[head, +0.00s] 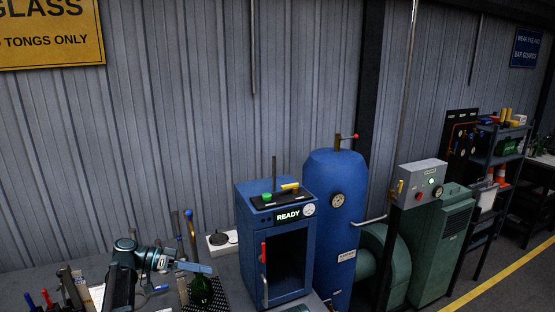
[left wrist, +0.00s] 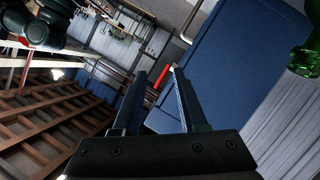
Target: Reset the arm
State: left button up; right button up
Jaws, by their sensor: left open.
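My left arm comes in at the lower left of the head view. Its gripper (head: 208,268) points right, over the bench and left of the blue cabinet. In the left wrist view the two dark fingers of this gripper (left wrist: 158,84) stand apart with nothing between them. A green glass piece (head: 202,291) is low in the head view, just below the gripper. Green glass (left wrist: 306,56) also shows at the right edge of the left wrist view, apart from the fingers. My right gripper is in neither view.
A blue cabinet (head: 243,222) with a lit READY panel and a dark opening stands right of the gripper. A blue tank (head: 333,205) and green machine (head: 437,262) stand farther right. Several tools (head: 68,287) crowd the lower left. The space above the bench is free.

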pick_arm(q)
jog(key=s+d+f+n+g+y+b, duration=0.1)
jog(key=s+d+f+n+g+y, duration=0.2)
jog(key=s+d+f+y, duration=0.85)
jog(key=s+f, duration=0.1)
jog(key=s, duration=0.2)
jog(key=s+d+f+n+y+b, duration=0.1)
jog(key=s+d+f+y, duration=0.1)
jog(key=s+f, duration=0.1)
jog(key=s+d+f+n+t+y, duration=0.1)
jog(key=s+d+f+y, duration=0.1)
jog(key=s, duration=0.3)
jog(key=shift+s+d+f+b, duration=0.15)
jog(key=shift+s+f+b, duration=0.1)
jog(key=shift+s+b, duration=0.1)
dwell(0.3)
